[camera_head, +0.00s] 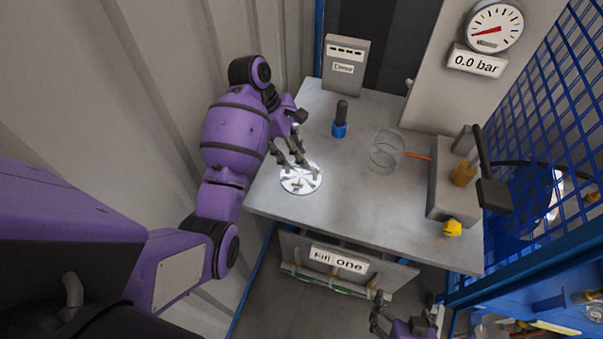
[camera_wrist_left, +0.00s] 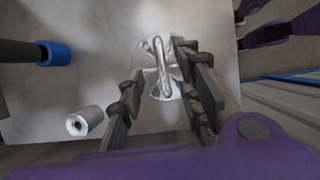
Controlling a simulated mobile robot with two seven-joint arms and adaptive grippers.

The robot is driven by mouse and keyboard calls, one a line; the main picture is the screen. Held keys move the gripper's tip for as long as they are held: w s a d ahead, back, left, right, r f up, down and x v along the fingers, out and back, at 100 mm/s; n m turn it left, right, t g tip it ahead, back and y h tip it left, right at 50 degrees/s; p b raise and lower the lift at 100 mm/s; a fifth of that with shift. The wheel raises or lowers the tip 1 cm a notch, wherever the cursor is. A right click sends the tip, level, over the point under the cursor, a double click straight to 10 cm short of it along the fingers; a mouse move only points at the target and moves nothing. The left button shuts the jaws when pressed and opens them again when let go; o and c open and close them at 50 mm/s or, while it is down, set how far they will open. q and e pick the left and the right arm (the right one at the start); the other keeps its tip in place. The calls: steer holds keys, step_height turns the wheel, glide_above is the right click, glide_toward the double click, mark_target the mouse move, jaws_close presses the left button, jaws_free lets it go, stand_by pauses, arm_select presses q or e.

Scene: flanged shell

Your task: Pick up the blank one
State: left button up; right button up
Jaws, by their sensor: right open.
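A round, shiny metal disc (camera_head: 296,186) lies on the grey table near its left front edge. In the left wrist view the disc (camera_wrist_left: 160,88) has a raised bar handle (camera_wrist_left: 163,62) across its middle. I cannot tell from the frames whether this is the blank one. My left gripper (camera_head: 296,157) is over the disc, and its fingers hide part of it. In the wrist view the left fingers (camera_wrist_left: 162,92) are apart, on either side of the handle, without visibly closing on it. My right gripper (camera_head: 378,310) is open and empty, low in front of the table.
A dark-handled tool with a blue collar (camera_head: 339,129), a clear glass vessel (camera_head: 383,158) and a grey block fixture (camera_head: 445,195) stand on the table (camera_head: 340,215). A pale hollow cylinder (camera_wrist_left: 86,122) lies near my left fingers. Blue mesh (camera_head: 555,100) bounds the right.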

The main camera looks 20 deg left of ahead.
mark_target(301, 171)
arm_select(q)
steer(key=shift+x, duration=0.75)
steer(key=shift+w+f, duration=0.1)
steer(key=shift+w, duration=0.3)
steer(key=shift+s+d+f, duration=0.2)
steer(key=shift+s+f, duration=0.1)
steer(key=shift+f, duration=0.4)
steer(key=shift+s+d+f, duration=0.15)
steer(key=shift+s+f, duration=0.1)
steer(key=shift+f, duration=0.4)
steer(key=shift+d+f, duration=0.15)
steer(key=shift+f, duration=0.3)
jaws_close()
steer(key=shift+w+r, duration=0.15)
